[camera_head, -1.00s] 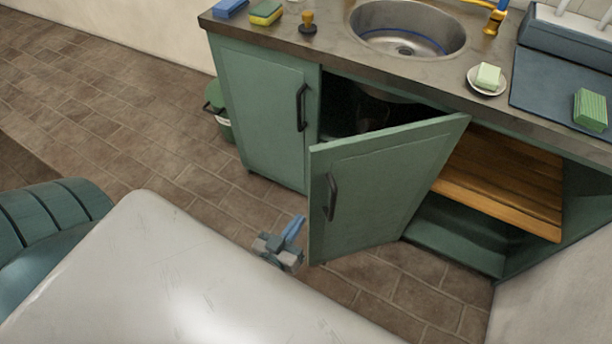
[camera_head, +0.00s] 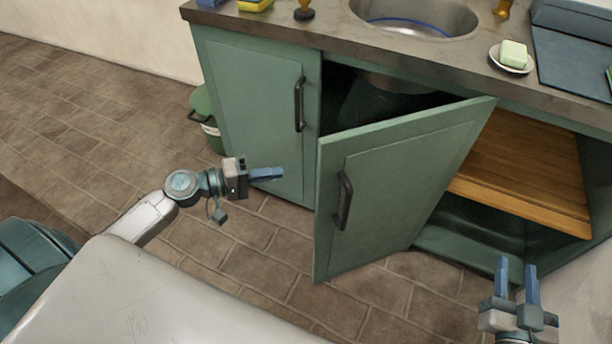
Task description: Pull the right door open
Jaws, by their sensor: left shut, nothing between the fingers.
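The right door (camera_head: 395,200) is a green panel standing partly open, swung out from the cabinet. Its dark handle (camera_head: 344,200) is near its free left edge. My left gripper (camera_head: 277,174) is shut and empty, left of that free edge, in front of the closed left door (camera_head: 245,110). It appears apart from both doors. My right gripper (camera_head: 517,268) is open and empty at the bottom right, to the right of the open door and away from its handle.
The opening behind the door is dark, with a wooden board (camera_head: 530,165) inside at the right. The countertop (camera_head: 300,38) with the sink (camera_head: 415,15) is above. A green bin (camera_head: 207,118) stands left of the cabinet. Brick floor (camera_head: 270,235) is clear before the doors.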

